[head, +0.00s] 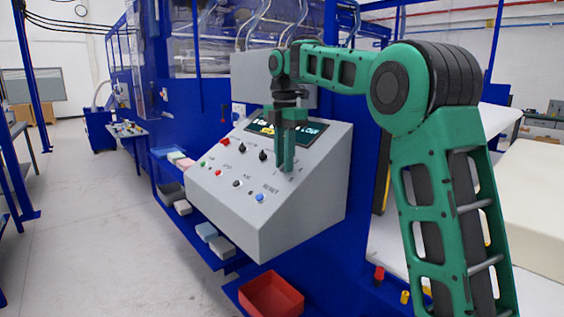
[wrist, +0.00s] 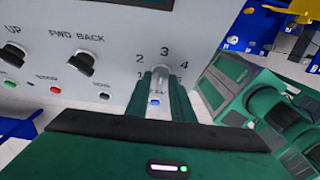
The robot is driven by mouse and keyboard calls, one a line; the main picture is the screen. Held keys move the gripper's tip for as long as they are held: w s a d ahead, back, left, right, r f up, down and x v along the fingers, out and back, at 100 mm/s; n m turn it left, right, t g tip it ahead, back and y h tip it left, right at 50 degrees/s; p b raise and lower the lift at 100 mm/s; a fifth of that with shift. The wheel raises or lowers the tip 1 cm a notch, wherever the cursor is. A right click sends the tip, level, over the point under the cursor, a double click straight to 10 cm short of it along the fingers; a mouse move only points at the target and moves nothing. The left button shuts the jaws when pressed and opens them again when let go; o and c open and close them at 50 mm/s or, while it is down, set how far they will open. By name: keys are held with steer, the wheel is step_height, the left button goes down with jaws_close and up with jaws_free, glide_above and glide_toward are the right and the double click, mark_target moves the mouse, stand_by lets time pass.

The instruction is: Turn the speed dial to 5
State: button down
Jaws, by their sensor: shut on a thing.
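The speed dial (wrist: 160,76) is a pale grey knob on the sloping grey control panel (head: 225,205). In the wrist view the numbers 2, 3 and 4 stand around it, and a partly covered 1 is at its left. The number 5 is not readable. The dial's pointer setting cannot be made out. My green gripper (head: 287,167) reaches down to the panel's right part. In the wrist view my gripper (wrist: 161,84) has one finger on each side of the dial and is shut on it. In the head view the fingers hide the dial.
Left of the dial are two black selector knobs (wrist: 80,62), with small red and green buttons below. A dark display (head: 265,128) sits above. A blue RESET button (head: 260,197) is near the panel's lower edge. A red bin (head: 271,295) stands below. Open floor lies left.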

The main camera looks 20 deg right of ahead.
steer(key=shift+r, duration=0.1)
steer(key=m+t, duration=0.2)
steer(key=m, duration=0.1)
steer(key=m+t, duration=0.1)
steer(key=m, duration=0.1)
steer(key=shift+s+y, duration=0.3)
steer(key=m+t, duration=0.1)
steer(key=m, duration=0.1)
steer(key=m+t, duration=0.1)
steer(key=m, duration=0.1)
steer(key=m+t+h, duration=0.1)
steer(key=shift+s+a+f+m, duration=0.15)
steer(key=shift+s+f+m, duration=0.1)
steer(key=shift+m, duration=0.15)
steer(key=m+t+h, duration=0.1)
steer(key=m, duration=0.2)
steer(key=m+t+h, duration=0.1)
steer(key=m, duration=0.2)
steer(key=shift+s+a+f+h, duration=0.1)
steer(key=shift+a+h, duration=0.1)
steer(key=shift+h, duration=0.1)
steer(key=m+h, duration=0.1)
steer(key=m, duration=0.1)
steer(key=m+t+h, duration=0.1)
steer(key=m, duration=0.2)
steer(key=shift+a+f+h, duration=0.1)
steer(key=shift+a+h, duration=0.1)
steer(key=shift+h, duration=0.2)
steer(key=shift+m, duration=0.3)
